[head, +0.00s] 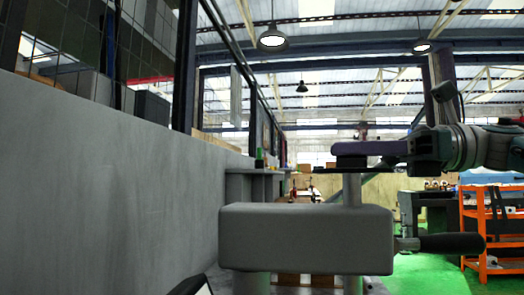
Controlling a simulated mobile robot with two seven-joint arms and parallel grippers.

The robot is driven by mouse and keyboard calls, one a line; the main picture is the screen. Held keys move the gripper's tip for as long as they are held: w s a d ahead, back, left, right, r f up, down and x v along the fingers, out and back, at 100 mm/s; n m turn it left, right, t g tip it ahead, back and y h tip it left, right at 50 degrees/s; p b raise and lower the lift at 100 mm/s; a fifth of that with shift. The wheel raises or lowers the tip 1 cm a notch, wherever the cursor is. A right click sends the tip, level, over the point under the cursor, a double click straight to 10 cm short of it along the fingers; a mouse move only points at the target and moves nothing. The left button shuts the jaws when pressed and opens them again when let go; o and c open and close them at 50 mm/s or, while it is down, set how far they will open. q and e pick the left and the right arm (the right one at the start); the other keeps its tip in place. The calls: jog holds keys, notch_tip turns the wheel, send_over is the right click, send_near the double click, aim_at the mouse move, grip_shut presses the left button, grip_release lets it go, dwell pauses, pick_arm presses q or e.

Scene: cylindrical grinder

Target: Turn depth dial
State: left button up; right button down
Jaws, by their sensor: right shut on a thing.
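The grinder is a grey rounded block (305,238) in the middle foreground, with a grey post (352,190) rising from its top. A dark, flat piece (351,162) sits on top of the post; it looks like the depth dial, seen edge-on. My right gripper (350,150) comes in from the right, level with the top of the post. Its dark fingers are shut on the dial, and they hide much of it. A side handle with a black grip (450,243) sticks out to the right of the block.
A grey wall (110,170) runs along the left, close to the grinder. An orange shelf rack (490,230) and a dark machine (428,210) stand at the back right. Green floor (430,275) is open at the lower right.

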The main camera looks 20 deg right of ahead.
jog(key=c, duration=0.8)
grip_release()
jog(key=b+v, duration=0.1)
jog(key=v, duration=0.9)
jog(key=shift+b, duration=0.3)
jog(key=shift+a, duration=0.1)
